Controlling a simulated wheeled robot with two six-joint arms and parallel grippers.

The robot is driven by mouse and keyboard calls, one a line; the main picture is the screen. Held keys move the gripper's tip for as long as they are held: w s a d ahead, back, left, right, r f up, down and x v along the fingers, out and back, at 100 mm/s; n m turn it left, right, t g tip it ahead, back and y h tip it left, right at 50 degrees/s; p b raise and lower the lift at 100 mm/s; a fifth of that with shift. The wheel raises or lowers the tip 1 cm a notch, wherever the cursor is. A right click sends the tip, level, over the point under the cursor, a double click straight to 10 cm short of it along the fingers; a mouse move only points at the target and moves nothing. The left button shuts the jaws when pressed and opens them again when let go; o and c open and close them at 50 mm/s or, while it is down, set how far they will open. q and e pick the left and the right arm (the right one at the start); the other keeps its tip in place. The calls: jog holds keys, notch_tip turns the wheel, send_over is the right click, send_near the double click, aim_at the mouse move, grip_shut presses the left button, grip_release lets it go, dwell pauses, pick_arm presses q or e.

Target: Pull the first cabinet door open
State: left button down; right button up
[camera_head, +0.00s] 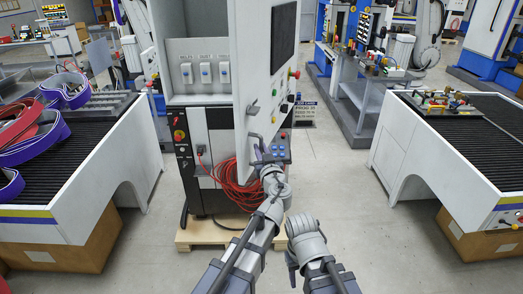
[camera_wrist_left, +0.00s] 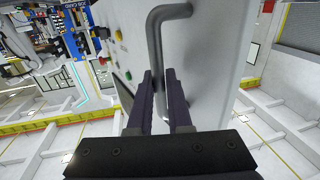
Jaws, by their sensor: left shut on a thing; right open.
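The white cabinet door (camera_head: 256,65) stands ajar, swung out at an angle from the cabinet (camera_head: 180,20), with part of the inside showing. Its grey bar handle (camera_wrist_left: 154,45) is on the door's outer face.
Coiled orange cable (camera_head: 238,185) hangs below the door, beside the cabinet's dark lower part. A white conveyor bench (camera_head: 130,150) stands left, another (camera_head: 420,130) right. The floor (camera_head: 340,195) right of the door is clear. Three switches (camera_head: 205,72) show inside the cabinet.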

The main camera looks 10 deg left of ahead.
pick_arm(q)
jog(key=c, duration=0.9)
grip_release()
jog(key=shift+f, duration=0.1)
jog(key=shift+s+a, duration=0.1)
jog(key=shift+s, duration=0.05)
